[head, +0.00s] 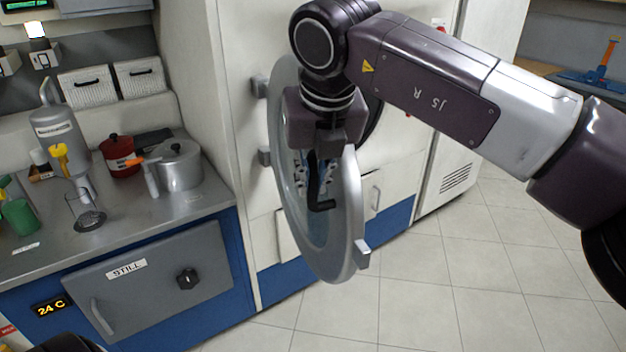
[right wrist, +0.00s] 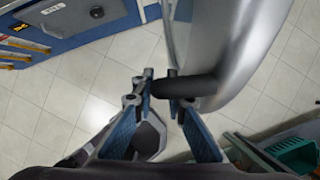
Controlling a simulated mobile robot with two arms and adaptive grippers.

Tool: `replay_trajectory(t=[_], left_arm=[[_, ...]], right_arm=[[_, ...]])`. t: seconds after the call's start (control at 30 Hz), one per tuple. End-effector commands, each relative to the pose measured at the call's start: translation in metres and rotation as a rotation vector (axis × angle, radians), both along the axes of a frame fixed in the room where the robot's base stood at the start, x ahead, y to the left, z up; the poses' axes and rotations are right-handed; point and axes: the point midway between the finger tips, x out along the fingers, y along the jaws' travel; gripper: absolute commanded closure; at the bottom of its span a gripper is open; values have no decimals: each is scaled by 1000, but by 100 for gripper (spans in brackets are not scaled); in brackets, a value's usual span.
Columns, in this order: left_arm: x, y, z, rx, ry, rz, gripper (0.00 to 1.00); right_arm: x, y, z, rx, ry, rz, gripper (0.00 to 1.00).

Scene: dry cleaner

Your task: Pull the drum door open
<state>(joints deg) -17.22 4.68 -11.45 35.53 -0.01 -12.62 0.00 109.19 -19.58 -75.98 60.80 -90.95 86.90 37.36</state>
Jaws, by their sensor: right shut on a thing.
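The drum door (head: 352,215) is a round glass door in a thick silver ring. It hangs swung out from the white machine front, turned nearly edge-on, with hinge blocks at its left. My right gripper (head: 318,170) reaches down in front of the door and is shut on its black handle (head: 322,205). In the right wrist view the handle (right wrist: 190,87) passes between the fingers of the gripper (right wrist: 162,88), beside the silver ring (right wrist: 240,55). Part of the dark drum opening (head: 375,118) shows behind the door and my arm. My left gripper is not in view.
A grey counter (head: 130,215) at the left holds a silver pot (head: 180,168), a red pot (head: 118,157) and a metal canister. Below it is the panel marked STILL (head: 150,275). The tiled floor (head: 450,290) to the right of the door is clear.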

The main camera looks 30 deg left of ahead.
Motion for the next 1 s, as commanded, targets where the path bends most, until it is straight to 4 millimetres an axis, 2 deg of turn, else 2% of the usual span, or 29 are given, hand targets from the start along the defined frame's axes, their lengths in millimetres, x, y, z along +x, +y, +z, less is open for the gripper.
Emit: replay_trajectory(t=[0.23, 0.27, 0.4, 0.77, 0.87, 1.0], left_arm=[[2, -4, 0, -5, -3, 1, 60], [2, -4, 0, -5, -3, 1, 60], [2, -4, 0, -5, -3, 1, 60], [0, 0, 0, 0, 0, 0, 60], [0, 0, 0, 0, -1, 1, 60], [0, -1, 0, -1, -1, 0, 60]], right_arm=[[1, 1, 3, 6, -4, -1, 100], [1, 1, 3, 6, -4, -2, 85], [1, 1, 2, 5, -4, -2, 70], [0, -1, 6, 2, -2, -2, 70], [-3, -5, 18, 3, -5, -2, 70], [-11, -13, 45, 5, -6, -3, 70]])
